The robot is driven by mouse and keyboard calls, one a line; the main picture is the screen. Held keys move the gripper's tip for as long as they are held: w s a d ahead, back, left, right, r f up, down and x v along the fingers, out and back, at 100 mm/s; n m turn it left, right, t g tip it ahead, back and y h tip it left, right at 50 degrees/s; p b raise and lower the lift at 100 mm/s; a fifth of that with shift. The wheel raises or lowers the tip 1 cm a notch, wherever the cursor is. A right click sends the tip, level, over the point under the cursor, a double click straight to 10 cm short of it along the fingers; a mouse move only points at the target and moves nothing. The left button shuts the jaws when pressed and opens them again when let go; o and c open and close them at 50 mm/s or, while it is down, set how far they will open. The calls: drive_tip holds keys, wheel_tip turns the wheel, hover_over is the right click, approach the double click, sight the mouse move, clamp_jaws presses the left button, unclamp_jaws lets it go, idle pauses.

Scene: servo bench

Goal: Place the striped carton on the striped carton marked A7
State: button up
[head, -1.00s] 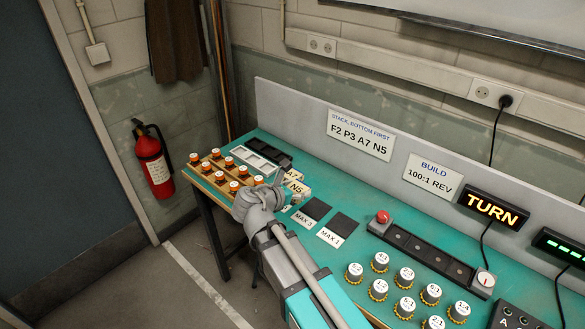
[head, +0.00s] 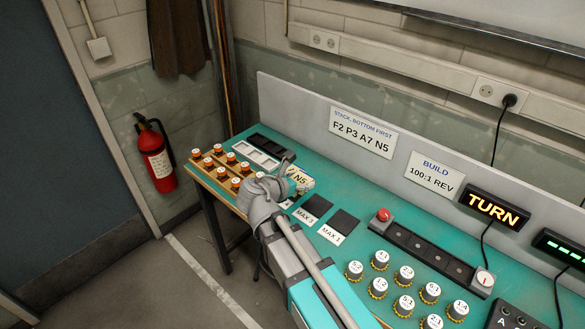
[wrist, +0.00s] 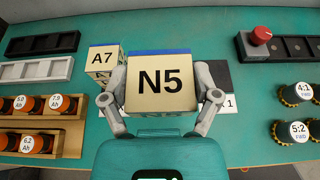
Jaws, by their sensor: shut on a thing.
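My gripper (wrist: 161,92) is shut on a striped carton marked N5 (wrist: 160,82), with one finger on each side. Its N5 face is toward the wrist camera, with a blue stripe along the far edge. The striped carton marked A7 (wrist: 103,56) is left of and beyond it in the wrist view, lower and partly covered by the held carton and left finger. What A7 rests on is not clear. In the head view my gripper (head: 284,186) holds the N5 carton (head: 300,179) over the bench; A7 is not distinguishable there.
Black and white trays (wrist: 38,69) and a wooden rack of orange-capped cells (wrist: 40,125) are at left. Dark pads marked MAX (head: 344,221) lie right of the gripper. A strip with a red button (head: 384,215) and several gear knobs (head: 405,273) are farther right.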

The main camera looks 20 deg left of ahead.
sight(294, 165)
drive_tip(key=r+p, duration=0.2)
drive_tip(key=d+r+p, duration=0.1)
drive_tip(key=r+p, duration=0.1)
drive_tip(key=d+r+p, duration=0.1)
drive_tip(key=r+p, duration=0.1)
drive_tip(key=r, duration=0.1)
drive_tip(key=shift+w, duration=0.3)
drive_tip(key=w+a+f+b, duration=0.2)
drive_tip(key=w, duration=0.1)
drive_tip(key=w+a+f+b, duration=0.2)
drive_tip(key=w+f+b, duration=0.1)
drive_tip(key=w+a+f+b, duration=0.2)
drive_tip(key=w+a+f, duration=0.1)
drive_tip(key=shift+w+b, duration=0.4)
drive_tip(key=shift+w+a+f+b, duration=0.25)
drive_tip(key=shift+w+f+b, duration=0.25)
drive_tip(key=shift+b, duration=0.05)
drive_tip(key=shift+w+a+f+b, duration=0.3)
drive_tip(key=shift+w+f+b, duration=0.1)
drive_tip(key=shift+f+b, duration=0.35)
drive_tip(key=shift+s+f+b, duration=0.1)
drive_tip(key=shift+f+b, duration=1.15)
drive_tip(key=shift+b, duration=0.05)
